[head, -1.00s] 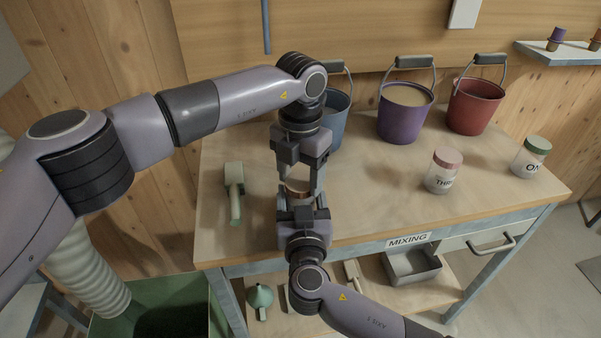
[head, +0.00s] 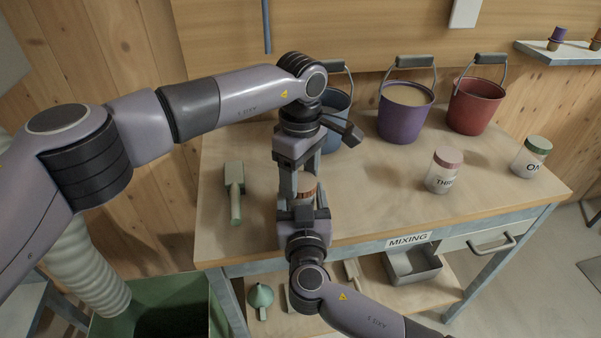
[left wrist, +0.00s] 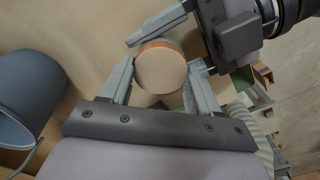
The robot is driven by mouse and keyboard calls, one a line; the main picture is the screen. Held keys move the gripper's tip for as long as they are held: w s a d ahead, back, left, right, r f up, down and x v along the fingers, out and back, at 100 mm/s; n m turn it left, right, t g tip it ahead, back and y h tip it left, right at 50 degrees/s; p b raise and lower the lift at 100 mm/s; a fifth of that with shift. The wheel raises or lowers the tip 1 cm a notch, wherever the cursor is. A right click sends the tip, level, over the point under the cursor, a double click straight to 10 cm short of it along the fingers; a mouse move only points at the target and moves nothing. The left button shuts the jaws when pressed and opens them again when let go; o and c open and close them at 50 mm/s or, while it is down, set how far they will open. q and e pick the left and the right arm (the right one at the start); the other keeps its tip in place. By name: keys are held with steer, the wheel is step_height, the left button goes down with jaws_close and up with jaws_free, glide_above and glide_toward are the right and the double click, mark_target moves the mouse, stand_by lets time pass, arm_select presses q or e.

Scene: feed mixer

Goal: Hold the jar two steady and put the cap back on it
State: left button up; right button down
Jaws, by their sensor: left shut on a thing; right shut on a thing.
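The round cap (head: 307,187), copper-brown at its side, sits at the jar's mouth between my two grippers. In the left wrist view the cap (left wrist: 162,68) shows a pale flat top with an orange rim. My left gripper (head: 303,180) comes down from above and is shut on the cap, one finger on each side. My right gripper (head: 304,204) is below it, near the table's front edge, shut on jar two. The jar is almost wholly hidden by the fingers and cap, so I cannot tell how fully the cap is seated.
A jar with a pink cap (head: 443,171) and a jar with a green cap (head: 531,157) stand to the right. Blue (head: 336,118), purple (head: 403,114) and red (head: 474,106) buckets stand behind. A scoop (head: 235,190) lies left. The table's middle (head: 380,200) is clear.

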arm_select(q)
steer(key=m, duration=0.7)
steer(key=shift+d+m, duration=0.1)
steer(key=shift+m, duration=0.3)
steer(key=m, duration=0.4)
steer(key=shift+m, duration=0.3)
steer(key=m, duration=0.4)
steer(key=o, duration=1)
steer(key=shift+r, duration=0.1)
